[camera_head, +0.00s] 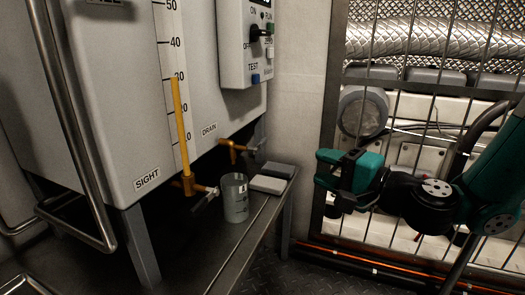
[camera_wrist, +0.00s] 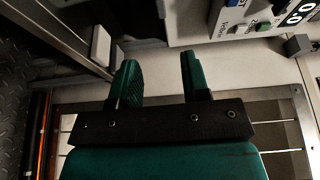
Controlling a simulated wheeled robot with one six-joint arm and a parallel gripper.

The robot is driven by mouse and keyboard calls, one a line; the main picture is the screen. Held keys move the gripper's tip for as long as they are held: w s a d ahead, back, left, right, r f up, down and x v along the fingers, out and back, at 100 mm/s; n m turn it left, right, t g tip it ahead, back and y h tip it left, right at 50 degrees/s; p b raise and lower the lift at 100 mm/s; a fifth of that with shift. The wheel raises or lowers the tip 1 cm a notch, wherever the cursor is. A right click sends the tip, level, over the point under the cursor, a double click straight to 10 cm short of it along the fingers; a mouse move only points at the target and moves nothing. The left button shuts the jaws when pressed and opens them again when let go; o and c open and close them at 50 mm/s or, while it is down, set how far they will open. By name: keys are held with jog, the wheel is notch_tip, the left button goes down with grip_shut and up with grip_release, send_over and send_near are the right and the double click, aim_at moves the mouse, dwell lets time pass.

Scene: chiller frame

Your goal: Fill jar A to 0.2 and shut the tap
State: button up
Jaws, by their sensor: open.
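A grey cylindrical jar (camera_head: 236,205) with a small pale label stands upright on the shelf; I cannot read its letter or see any liquid level. A brass tap (camera_head: 188,186) with a grey lever sits at the foot of the sight tube, left of the jar. A second brass tap (camera_head: 233,148) sits below the DRAIN label, behind the jar. I cannot tell whether either tap is open; no stream shows. My teal gripper (camera_head: 322,172) is to the right of the shelf, apart from jar and taps. In the wrist view its fingers (camera_wrist: 160,78) are open and empty.
The sight tube (camera_head: 182,125) shows a yellow column to about 30. A switch panel (camera_head: 247,45) hangs above the taps. Two flat blocks (camera_head: 268,184) lie on the shelf (camera_head: 262,222) right of the jar. A barred frame (camera_head: 405,145) stands behind my arm. A handrail (camera_head: 72,125) is far left.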

aim_at(265, 143)
jog(key=shift+m, duration=0.3)
jog(key=x, duration=0.5)
jog(key=p+x, duration=0.1)
jog(key=x, duration=0.5)
jog(key=p+x, duration=0.1)
jog(key=x, duration=0.5)
jog(key=shift+w+d+r, duration=0.15)
jog(key=shift+w, duration=0.35)
grip_shut()
